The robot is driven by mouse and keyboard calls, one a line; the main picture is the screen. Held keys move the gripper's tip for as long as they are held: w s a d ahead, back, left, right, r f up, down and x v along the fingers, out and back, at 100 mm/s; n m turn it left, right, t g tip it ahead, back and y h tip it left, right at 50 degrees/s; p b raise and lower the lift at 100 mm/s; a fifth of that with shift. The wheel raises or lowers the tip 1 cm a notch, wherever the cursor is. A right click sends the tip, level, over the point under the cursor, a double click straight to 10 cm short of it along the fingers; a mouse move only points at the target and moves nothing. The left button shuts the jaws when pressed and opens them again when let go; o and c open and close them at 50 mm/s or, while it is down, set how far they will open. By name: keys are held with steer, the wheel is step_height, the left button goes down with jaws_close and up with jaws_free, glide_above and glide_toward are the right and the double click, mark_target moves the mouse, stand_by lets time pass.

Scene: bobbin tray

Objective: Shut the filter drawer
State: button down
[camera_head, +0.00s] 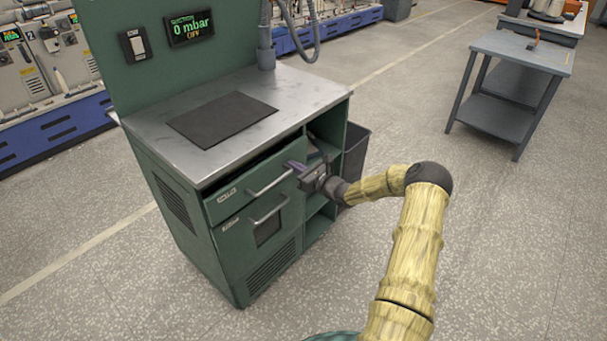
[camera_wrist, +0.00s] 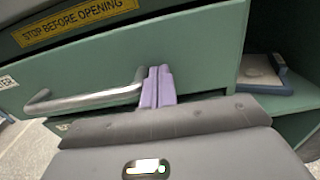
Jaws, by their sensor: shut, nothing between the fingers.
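The filter drawer (camera_head: 255,185) is the top drawer of the green cabinet, with a silver bar handle and a small label. In the head view it stands slightly out, with a dark gap above its front. My gripper (camera_head: 296,166) is at the right end of the drawer front, by the handle's right end. In the wrist view its purple fingers (camera_wrist: 157,87) are together and empty, close against the green drawer front (camera_wrist: 80,70), just right of the handle (camera_wrist: 85,98). Whether they touch the front I cannot tell.
A lower door (camera_head: 262,228) with its own handle sits below the drawer. Open shelves (camera_head: 318,215) are to the right, and a blue-edged item (camera_wrist: 262,75) lies on one. A dark bin (camera_head: 355,155) stands beside the cabinet. A yellow "STOP BEFORE OPENING" label (camera_wrist: 75,20) is above the drawer.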

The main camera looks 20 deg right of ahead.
steer(key=w, duration=0.1)
steer(key=w+a, duration=0.1)
steer(key=shift+w+r, duration=0.3)
steer(key=shift+r, duration=0.1)
steer(key=p+v, duration=0.2)
steer(key=v, duration=1.2)
steer(key=shift+s+f, duration=0.2)
steer(key=shift+f, duration=0.25)
steer(key=shift+d, duration=0.2)
